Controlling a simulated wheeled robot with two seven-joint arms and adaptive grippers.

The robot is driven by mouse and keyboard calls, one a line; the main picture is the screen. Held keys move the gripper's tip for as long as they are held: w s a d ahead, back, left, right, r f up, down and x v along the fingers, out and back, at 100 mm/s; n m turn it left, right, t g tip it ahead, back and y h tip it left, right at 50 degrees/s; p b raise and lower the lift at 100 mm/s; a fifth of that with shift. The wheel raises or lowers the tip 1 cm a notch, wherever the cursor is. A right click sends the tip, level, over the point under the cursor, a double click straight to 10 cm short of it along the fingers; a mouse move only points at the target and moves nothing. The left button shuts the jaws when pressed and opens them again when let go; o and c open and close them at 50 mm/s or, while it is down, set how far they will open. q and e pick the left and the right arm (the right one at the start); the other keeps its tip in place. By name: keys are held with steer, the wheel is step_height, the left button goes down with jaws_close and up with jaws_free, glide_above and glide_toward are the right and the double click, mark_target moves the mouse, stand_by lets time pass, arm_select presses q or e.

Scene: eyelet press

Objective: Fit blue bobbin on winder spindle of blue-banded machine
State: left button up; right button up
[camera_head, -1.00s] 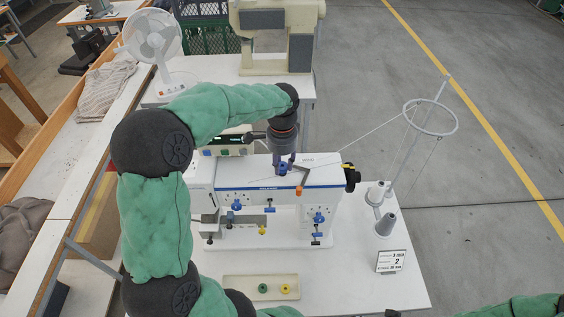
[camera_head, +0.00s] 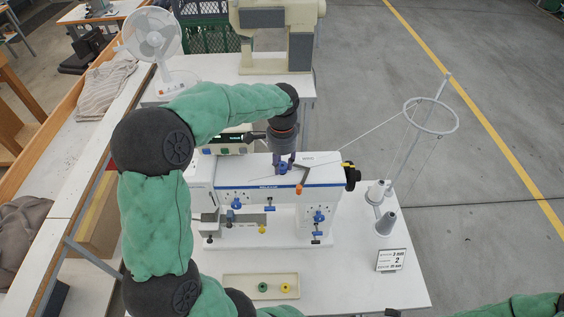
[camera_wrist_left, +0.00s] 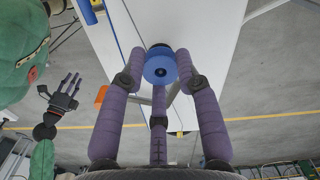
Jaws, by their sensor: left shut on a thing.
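My left gripper (camera_head: 285,160) is shut on the blue bobbin (camera_head: 283,169) and points down over the top of the blue-banded machine (camera_head: 235,200). In the left wrist view, the bobbin (camera_wrist_left: 160,69) sits between the fingertips (camera_wrist_left: 160,75), its round face towards the camera. A dark round part shows just behind it. The winder spindle is not distinguishable; the bobbin and fingers cover that spot. I cannot tell whether the bobbin touches the machine. My right gripper (camera_wrist_left: 65,92) shows at the left of the wrist view, its fingers spread and empty.
A tray (camera_head: 232,294) with green and yellow bobbins lies in front of the machine. An orange-tipped lever (camera_head: 299,189) is beside the bobbin. A thread stand (camera_head: 386,221) with cones and a wire ring stands right. A fan (camera_head: 153,48) and another machine (camera_head: 273,40) are behind.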

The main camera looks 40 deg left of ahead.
arm_select(q)
steer(key=shift+f, duration=0.45)
stand_by(0.6)
steer(key=o, duration=0.8)
steer(key=shift+o, duration=0.2)
steer(key=shift+r, duration=0.1)
steer(key=shift+r+p, duration=1.65)
steer(key=shift+r, duration=0.85)
steer(key=shift+f, duration=0.15)
